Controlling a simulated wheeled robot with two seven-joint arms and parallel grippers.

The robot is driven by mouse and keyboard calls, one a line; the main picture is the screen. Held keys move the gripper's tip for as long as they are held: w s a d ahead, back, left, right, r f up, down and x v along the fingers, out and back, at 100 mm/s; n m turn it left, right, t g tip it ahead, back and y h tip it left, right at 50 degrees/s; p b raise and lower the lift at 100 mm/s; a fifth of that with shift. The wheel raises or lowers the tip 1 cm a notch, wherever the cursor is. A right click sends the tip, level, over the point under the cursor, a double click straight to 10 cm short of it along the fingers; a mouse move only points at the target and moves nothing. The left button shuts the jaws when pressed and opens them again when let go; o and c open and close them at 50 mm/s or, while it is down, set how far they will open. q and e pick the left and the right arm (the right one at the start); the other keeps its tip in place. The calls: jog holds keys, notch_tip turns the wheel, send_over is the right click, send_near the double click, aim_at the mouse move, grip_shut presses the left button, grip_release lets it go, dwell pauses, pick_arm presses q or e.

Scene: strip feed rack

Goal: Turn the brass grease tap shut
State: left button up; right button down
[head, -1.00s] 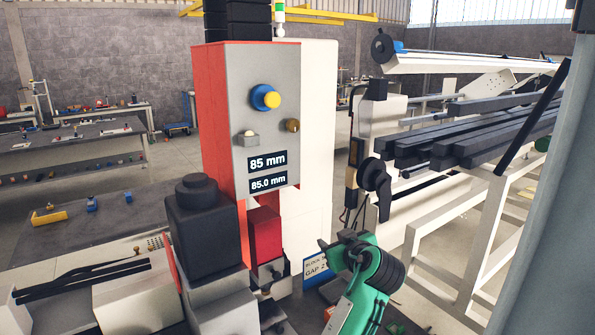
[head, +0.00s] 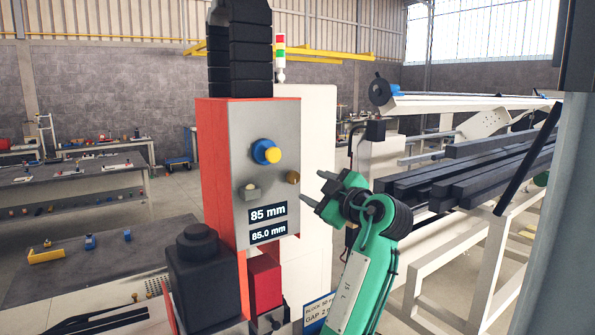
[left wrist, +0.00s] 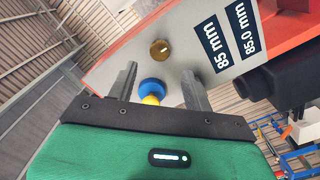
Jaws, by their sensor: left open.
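The brass grease tap (head: 292,177) is a small round knob at the right edge of the grey panel (head: 240,150). In the left wrist view the tap (left wrist: 160,48) is a brass disc with a pale line across it, ahead of the fingertips. My left gripper (head: 312,188) is just right of the tap, its jaws pointing left toward the panel. In the left wrist view the left gripper (left wrist: 159,72) is open and empty, with two grey fingers apart. The fingers look clear of the tap. My right gripper does not show.
A blue knob with a yellow button (head: 266,152) and a pale button (head: 250,192) sit left of the tap. Displays below read 85 mm (head: 267,212) and 85.0 mm (head: 268,232). Dark bars (head: 465,175) lie on a rack at the right.

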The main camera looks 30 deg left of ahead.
aim_at(295, 179)
pick_arm(q)
jog(key=p+x, duration=0.3)
jog(key=x, duration=0.3)
jog(key=shift+w+a+r+p, duration=0.1)
jog(key=shift+w+a+p, duration=0.05)
jog(key=shift+a+p, duration=0.2)
jog(key=shift+w+a, duration=0.2)
jog(key=shift+a, duration=0.35)
jog(key=shift+c, duration=0.2)
jog(key=c, duration=0.9)
jog(key=shift+c, duration=0.2)
